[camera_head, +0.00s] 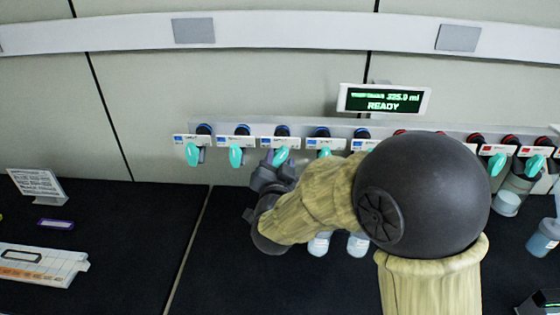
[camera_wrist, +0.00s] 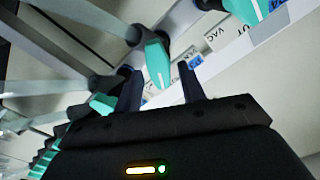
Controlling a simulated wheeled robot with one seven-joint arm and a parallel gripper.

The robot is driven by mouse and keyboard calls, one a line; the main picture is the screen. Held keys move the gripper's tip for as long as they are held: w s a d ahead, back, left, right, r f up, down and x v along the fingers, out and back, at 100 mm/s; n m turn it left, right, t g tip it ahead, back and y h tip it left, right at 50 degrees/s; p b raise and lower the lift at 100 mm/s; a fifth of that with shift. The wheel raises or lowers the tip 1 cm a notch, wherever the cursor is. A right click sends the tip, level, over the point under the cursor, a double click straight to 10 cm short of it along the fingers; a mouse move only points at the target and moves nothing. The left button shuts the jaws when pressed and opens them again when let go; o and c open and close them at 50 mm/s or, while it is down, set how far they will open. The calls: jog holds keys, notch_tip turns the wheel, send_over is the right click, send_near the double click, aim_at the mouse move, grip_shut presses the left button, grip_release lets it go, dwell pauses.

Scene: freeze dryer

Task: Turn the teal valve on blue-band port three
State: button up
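A row of ports with teal valves runs along the back wall; the left ones have blue bands, the right ones red bands. The third blue-band port from the left has a teal valve (camera_head: 280,155) hanging down. My gripper (camera_head: 275,170) is just below and in front of it, partly covered by my arm. In the wrist view my gripper (camera_wrist: 158,78) is open, with its two dark fingers apart. A teal valve handle (camera_wrist: 157,62) reaches down between the fingertips, with gaps on both sides. I cannot read the port numbers.
Neighbouring teal valves (camera_head: 235,156) and (camera_head: 324,153) sit close on both sides. A display (camera_head: 384,100) above reads READY. White-capped vessels (camera_head: 319,244) stand below my arm.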

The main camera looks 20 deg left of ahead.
jog(key=shift+c, duration=0.2)
grip_shut()
jog(key=shift+f+b, duration=0.15)
jog(key=shift+b, duration=0.35)
jog(key=m+b, duration=0.1)
jog(key=b, duration=0.1)
jog(key=shift+f+m+b, duration=0.15)
jog(key=shift+m+b, duration=0.15)
jog(key=shift+m, duration=0.1)
jog(key=m+b, duration=0.1)
jog(key=b, duration=0.2)
jog(key=shift+m, duration=0.4)
jog(key=m+b, duration=0.2)
jog(key=b, duration=0.1)
